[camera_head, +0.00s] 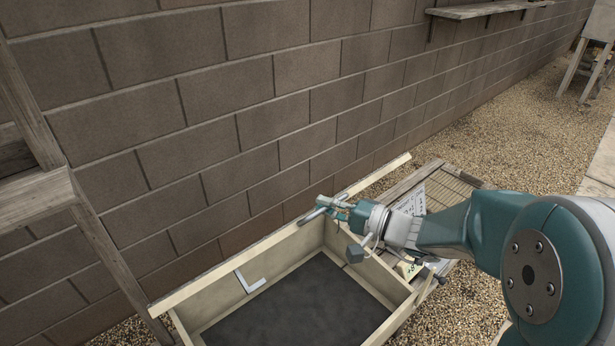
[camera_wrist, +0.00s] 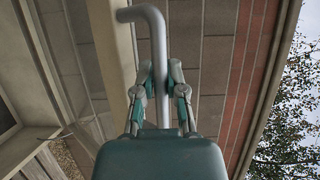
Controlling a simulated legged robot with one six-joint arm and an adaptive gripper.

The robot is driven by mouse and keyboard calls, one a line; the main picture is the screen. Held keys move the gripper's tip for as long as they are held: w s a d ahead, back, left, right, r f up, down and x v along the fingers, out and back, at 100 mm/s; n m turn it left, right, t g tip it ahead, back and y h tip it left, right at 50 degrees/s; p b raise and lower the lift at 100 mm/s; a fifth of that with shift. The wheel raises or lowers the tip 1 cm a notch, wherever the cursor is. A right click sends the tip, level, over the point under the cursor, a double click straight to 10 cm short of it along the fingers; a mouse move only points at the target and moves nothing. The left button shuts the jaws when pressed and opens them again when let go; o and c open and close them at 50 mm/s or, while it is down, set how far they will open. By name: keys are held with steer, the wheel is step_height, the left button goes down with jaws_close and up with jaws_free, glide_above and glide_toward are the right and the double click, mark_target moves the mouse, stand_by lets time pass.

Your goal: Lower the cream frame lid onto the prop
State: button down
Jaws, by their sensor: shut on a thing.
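The cream frame (camera_head: 414,294) is an open box with a dark floor. The cream lid (camera_head: 215,272) shows as a long narrow strip above the box's wall side, seen nearly edge-on, so its tilt is hard to judge. Its cream border also shows in the wrist view (camera_wrist: 112,45). My gripper (camera_head: 335,209) is shut on the lid's grey bar handle (camera_head: 315,214); the bent rod (camera_wrist: 158,45) passes between the fingers in the wrist view (camera_wrist: 160,100). A pale L-shaped piece (camera_head: 249,283), possibly the prop, lies against the inner long side; I cannot tell whether it touches the lid.
A block wall (camera_head: 220,120) runs close behind the frame. A slatted wooden surface (camera_head: 455,180) with a printed sheet (camera_head: 412,202) is beyond it. A small dark block (camera_head: 355,253) is at the box's far end. A timber stand (camera_head: 40,195) is at left. Gravel (camera_head: 500,130) is open at right.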

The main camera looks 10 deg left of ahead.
steer(key=shift+s+d+f, duration=0.45)
steer(key=shift+d+f, duration=0.15)
steer(key=shift+s+d+f, duration=0.4)
steer(key=shift+d+f, duration=0.15)
steer(key=shift+f, duration=0.05)
steer(key=c, duration=1)
jaws_free()
steer(key=shift+a, duration=0.1)
steer(key=shift+o, duration=0.2)
steer(key=shift+r, duration=0.1)
